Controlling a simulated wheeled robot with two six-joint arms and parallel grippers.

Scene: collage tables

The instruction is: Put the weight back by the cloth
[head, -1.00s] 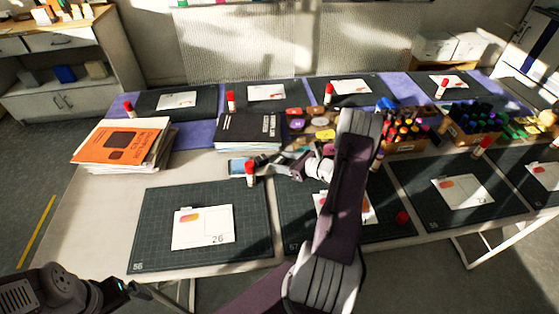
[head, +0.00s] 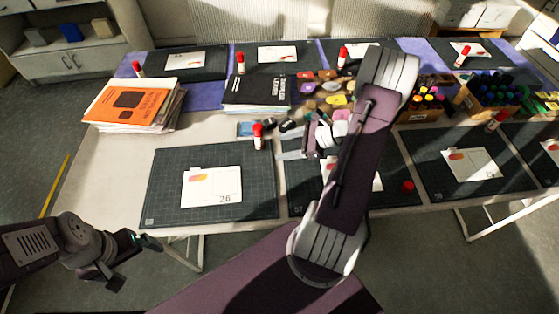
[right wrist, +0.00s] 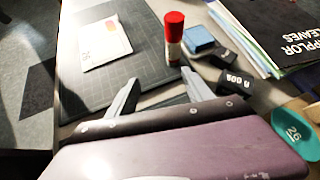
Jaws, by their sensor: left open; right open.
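I cannot tell for certain which thing is the weight. A small black block with white lettering (right wrist: 236,80) lies in the right wrist view, beside another dark block (right wrist: 222,54); small dark pieces (head: 288,125) also show in the head view. A blue square (right wrist: 198,40) lies by them, also in the head view (head: 245,128); I cannot tell if it is cloth. Purple cloth (head: 205,95) covers the table's back part. My right gripper (right wrist: 160,92) is open and empty, left of the lettered block. My left gripper (head: 132,260) is open and empty off the table's front.
A red-capped glue stick (right wrist: 174,38) stands just beyond my right fingertips. Black books (head: 257,93) and an orange-topped stack (head: 130,103) lie behind. A cutting mat (head: 165,205) holds a white card (head: 212,187). Pen boxes (head: 495,97) stand at the right.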

